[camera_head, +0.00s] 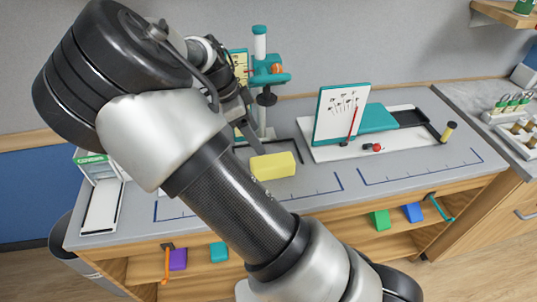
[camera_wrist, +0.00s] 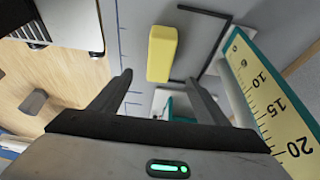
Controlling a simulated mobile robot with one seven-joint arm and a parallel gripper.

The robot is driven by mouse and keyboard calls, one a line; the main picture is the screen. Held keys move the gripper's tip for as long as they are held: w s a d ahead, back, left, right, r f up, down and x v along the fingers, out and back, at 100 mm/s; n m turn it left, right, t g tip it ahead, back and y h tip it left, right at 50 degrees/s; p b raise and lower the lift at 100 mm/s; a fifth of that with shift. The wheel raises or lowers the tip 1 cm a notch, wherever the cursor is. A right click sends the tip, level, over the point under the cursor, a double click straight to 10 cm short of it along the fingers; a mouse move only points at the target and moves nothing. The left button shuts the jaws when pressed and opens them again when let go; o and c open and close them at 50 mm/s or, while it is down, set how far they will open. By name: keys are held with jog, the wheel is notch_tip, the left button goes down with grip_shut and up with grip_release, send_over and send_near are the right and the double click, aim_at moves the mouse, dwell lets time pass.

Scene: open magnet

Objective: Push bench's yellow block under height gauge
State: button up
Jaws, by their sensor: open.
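The yellow block (camera_head: 273,165) lies on the grey bench top, in front of the height gauge (camera_head: 262,75). The gauge has a white column, teal parts, an orange knob and a yellow scale behind my arm. In the wrist view the yellow block (camera_wrist: 162,53) lies beyond and roughly between my fingertips, apart from them. The gauge's numbered scale (camera_wrist: 265,95) stands at the right there. My gripper (camera_wrist: 159,78) is open and empty. In the head view my arm hides part of the gauge and most of the gripper.
A black angled edge (camera_wrist: 225,35) lies on the bench beside the block, towards the gauge. A white board with a teal-framed chart (camera_head: 342,113) stands to the right. A white tray (camera_head: 103,207) is at the left end. The bench front by the blue marks is clear.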

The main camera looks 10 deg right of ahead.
aim_at(272, 160)
jog(key=x, duration=1.4)
jog(key=shift+r, duration=0.1)
jog(key=shift+w+d, duration=0.1)
jog(key=c, duration=1.1)
